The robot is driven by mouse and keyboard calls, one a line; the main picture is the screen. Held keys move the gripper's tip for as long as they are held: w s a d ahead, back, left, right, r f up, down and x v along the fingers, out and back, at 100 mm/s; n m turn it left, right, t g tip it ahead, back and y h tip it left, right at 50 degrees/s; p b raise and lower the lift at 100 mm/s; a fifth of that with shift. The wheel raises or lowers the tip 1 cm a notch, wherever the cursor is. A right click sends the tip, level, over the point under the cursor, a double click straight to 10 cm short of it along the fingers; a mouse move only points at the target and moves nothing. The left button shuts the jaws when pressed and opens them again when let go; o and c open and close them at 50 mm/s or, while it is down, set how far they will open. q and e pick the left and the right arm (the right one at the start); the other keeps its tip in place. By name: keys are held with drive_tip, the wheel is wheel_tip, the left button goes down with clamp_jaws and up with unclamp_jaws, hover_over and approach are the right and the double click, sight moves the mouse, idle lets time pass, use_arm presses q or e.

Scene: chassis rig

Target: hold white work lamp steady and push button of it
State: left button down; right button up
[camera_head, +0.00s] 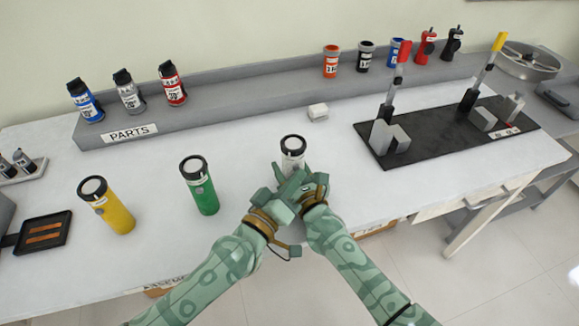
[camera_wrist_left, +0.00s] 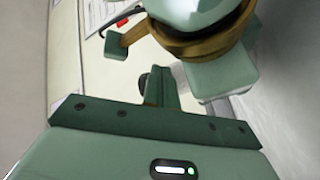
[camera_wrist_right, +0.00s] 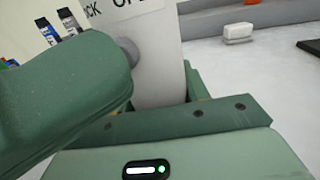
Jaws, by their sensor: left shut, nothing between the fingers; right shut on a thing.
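The white work lamp (camera_head: 292,146) stands on the table in the head view, its black-rimmed top showing and its lower part hidden behind my grippers. My right gripper (camera_head: 308,180) is shut on the lamp. In the right wrist view the lamp's white body (camera_wrist_right: 155,45) with black lettering rises between the fingers. A grey round button (camera_wrist_right: 129,52) sits on its side. My left gripper (camera_head: 284,180) is shut and empty close to the lamp. In the right wrist view it fills the left side, beside the button; I cannot tell whether it touches.
A green lamp (camera_head: 199,188) and a yellow lamp (camera_head: 108,208) stand to the left. A small white block (camera_head: 318,111) lies behind. A black board (camera_head: 440,135) with levers is at the right. Bottles and cans line the grey shelf (camera_head: 250,92).

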use_arm(q)
drive_tip(key=shift+w, duration=0.2)
idle(0.3)
drive_tip(key=shift+s+d, duration=0.1)
drive_tip(key=shift+s, duration=0.55)
drive_tip(key=shift+s, duration=0.1)
drive_tip(key=s, duration=0.2)
drive_tip(key=s+d, duration=0.1)
drive_tip(key=s, duration=0.2)
drive_tip(key=shift+s+d, duration=0.2)
drive_tip(key=shift+s, duration=0.15)
use_arm(e)
drive_tip(key=o, duration=1.3)
drive_tip(key=shift+c, duration=0.2)
